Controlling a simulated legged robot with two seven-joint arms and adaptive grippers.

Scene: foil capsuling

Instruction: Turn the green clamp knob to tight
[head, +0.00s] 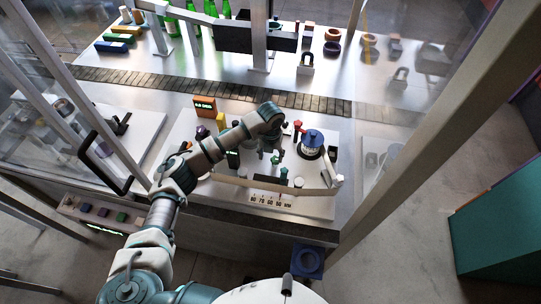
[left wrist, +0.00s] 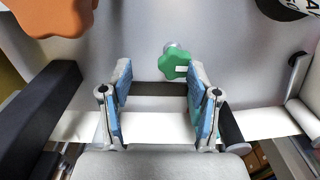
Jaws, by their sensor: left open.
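The green clamp knob (left wrist: 174,64) is lobed, with a white mark on its face and a light metal stem behind it. It lies just beyond the fingertips in the left wrist view, nearer the right finger. In the head view the knob (head: 275,159) is small, close below my left gripper (head: 272,146). My left gripper also shows in the left wrist view (left wrist: 160,88), with its blue-padded fingers spread wide and nothing between them. I cannot tell whether the right finger touches the knob. My right gripper is in neither view.
A blue-topped round unit (head: 313,138) and a red knob (head: 298,125) stand right of the gripper. A numbered plate (head: 270,199) lies at the front. In the left wrist view, an orange part (left wrist: 55,15) and a dark bar (left wrist: 42,115) flank the left finger.

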